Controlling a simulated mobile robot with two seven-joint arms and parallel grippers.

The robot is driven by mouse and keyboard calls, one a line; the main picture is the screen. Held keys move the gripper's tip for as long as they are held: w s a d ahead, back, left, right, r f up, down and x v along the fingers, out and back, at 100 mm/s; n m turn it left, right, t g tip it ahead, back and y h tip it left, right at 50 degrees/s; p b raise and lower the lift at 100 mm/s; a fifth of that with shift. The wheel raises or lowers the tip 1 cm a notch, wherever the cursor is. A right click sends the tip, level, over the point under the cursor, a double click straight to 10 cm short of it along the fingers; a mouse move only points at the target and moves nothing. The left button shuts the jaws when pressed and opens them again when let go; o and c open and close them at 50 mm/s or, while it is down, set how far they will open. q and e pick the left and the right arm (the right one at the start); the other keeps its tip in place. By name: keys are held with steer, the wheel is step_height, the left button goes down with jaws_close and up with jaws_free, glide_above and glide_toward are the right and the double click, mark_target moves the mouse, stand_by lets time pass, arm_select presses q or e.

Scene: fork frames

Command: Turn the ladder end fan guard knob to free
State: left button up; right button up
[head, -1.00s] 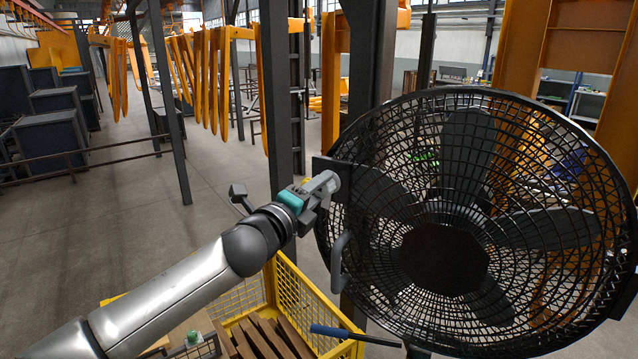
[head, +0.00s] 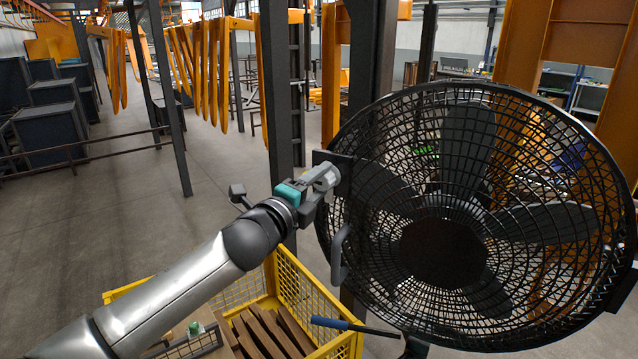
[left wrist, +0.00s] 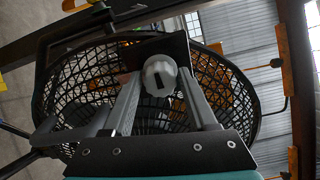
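The black fan guard (head: 560,130) fills the right of the head view. A dark plate (head: 343,160) stands at its left edge. In the left wrist view the pale grey round knob (left wrist: 160,72) with a dark slot sits against this dark plate. My left gripper (head: 328,178) is at the plate in the head view, where its fingers largely hide the knob. In the left wrist view my left gripper (left wrist: 158,80) has its fingers apart, one on each side of the knob; I cannot tell if either touches it. My right gripper is not in view.
A yellow mesh crate (head: 318,300) with brown boards stands below my left arm. A blue-handled bar (head: 335,323) lies across its near right. A curved handle (head: 337,255) sits below the plate. A dark post (head: 368,60) rises behind. Open floor is at left.

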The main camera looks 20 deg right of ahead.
arm_select(q)
steer(key=shift+o, duration=1.3)
steer(key=shift+a, duration=0.1)
steer(key=b+v, duration=0.2)
steer(key=v, duration=1.3)
steer(key=shift+b, duration=0.4)
